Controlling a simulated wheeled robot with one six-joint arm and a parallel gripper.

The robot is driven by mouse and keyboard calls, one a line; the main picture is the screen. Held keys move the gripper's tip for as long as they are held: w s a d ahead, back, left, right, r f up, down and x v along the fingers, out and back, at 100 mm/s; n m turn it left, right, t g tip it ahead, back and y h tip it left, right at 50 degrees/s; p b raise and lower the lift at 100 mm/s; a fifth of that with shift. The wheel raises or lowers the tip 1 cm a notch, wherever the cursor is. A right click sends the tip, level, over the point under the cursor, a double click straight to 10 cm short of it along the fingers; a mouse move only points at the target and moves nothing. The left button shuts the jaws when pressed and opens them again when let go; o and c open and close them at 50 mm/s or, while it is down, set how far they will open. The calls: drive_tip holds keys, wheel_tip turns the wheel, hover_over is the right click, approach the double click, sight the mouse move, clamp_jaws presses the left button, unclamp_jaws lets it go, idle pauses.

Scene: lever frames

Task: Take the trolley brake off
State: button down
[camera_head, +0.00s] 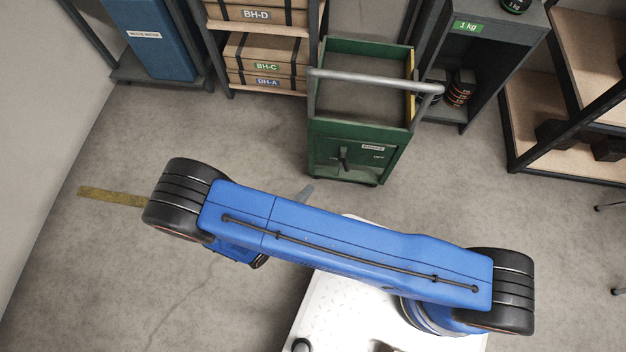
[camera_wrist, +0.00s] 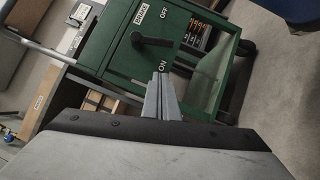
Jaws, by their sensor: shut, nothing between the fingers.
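The green trolley (camera_head: 359,130) stands upright ahead, with a grey push handle across its top. Its black brake lever (camera_head: 342,158) is on the front panel and also shows in the wrist view (camera_wrist: 153,41). There the lever points right from its pivot, between the OFF label (camera_wrist: 193,13) and the ON label (camera_wrist: 161,69). The BRAKE label (camera_wrist: 140,13) is above the pivot. My gripper (camera_wrist: 160,76) is shut and empty, its grey fingertips just below the lever in the picture, near ON. I see no clear contact.
A shelf with boxes (camera_head: 266,57) stands left of the trolley, with a blue cabinet (camera_head: 158,45) farther left. A dark rack with weights (camera_head: 461,86) is close on the right, and wooden shelves (camera_head: 550,110) stand farther right. The floor before the trolley is clear.

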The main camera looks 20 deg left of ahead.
sight(345, 163)
drive_tip(key=w+d+r, duration=0.2)
drive_tip(key=w+d, duration=0.4)
drive_tip(key=w, duration=0.3)
drive_tip(key=shift+w+d+r, duration=0.15)
drive_tip(key=shift+w, duration=0.1)
drive_tip(key=shift+s+d, duration=0.1)
